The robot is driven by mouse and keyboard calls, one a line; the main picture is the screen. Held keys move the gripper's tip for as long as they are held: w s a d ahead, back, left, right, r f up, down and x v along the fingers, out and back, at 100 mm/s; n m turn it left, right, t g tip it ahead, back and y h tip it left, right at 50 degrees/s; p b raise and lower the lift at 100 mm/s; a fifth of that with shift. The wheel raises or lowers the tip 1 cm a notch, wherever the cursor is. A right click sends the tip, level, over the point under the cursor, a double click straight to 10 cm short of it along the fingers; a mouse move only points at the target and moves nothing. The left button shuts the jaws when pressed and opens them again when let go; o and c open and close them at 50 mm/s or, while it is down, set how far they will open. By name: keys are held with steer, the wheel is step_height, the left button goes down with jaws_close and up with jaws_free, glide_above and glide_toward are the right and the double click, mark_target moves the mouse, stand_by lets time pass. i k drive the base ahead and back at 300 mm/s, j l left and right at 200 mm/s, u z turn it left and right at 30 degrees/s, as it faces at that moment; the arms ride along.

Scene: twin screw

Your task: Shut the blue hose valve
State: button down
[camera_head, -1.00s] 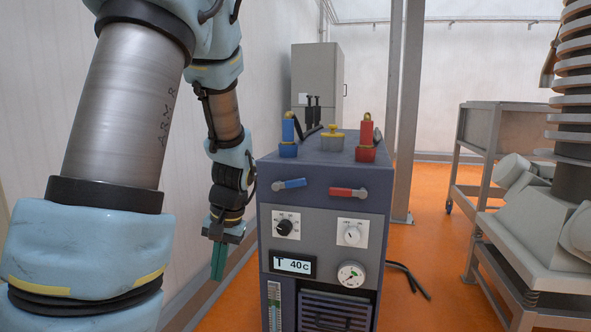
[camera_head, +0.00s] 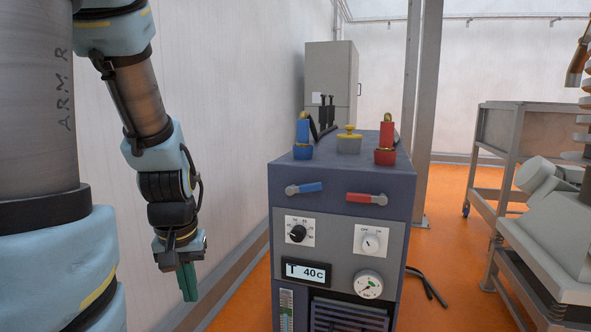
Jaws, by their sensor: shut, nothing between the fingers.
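The blue hose valve is a lever (camera_head: 304,188) on the upper front of a dark blue-grey machine (camera_head: 340,174). Its blue handle lies nearly level and points right from a grey pivot. A matching red lever (camera_head: 366,197) sits to its right. My gripper (camera_head: 188,290) has green fingers, hangs pointing down left of the machine and is shut and empty. It is apart from the machine and lower than the blue lever.
Blue (camera_head: 303,140) and red (camera_head: 386,146) fittings and a yellow cap (camera_head: 349,141) stand on the machine's top. Two knobs, a display (camera_head: 305,271) and a gauge (camera_head: 368,285) are below the levers. A metal cart (camera_head: 515,135) stands right. Orange floor lies open between wall and machine.

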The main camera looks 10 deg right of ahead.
mark_target(292, 190)
steer(key=i+l+u, duration=0.35)
steer(key=l+u, duration=0.15)
steer(key=i+l+u, duration=0.1)
steer(key=u, duration=0.25)
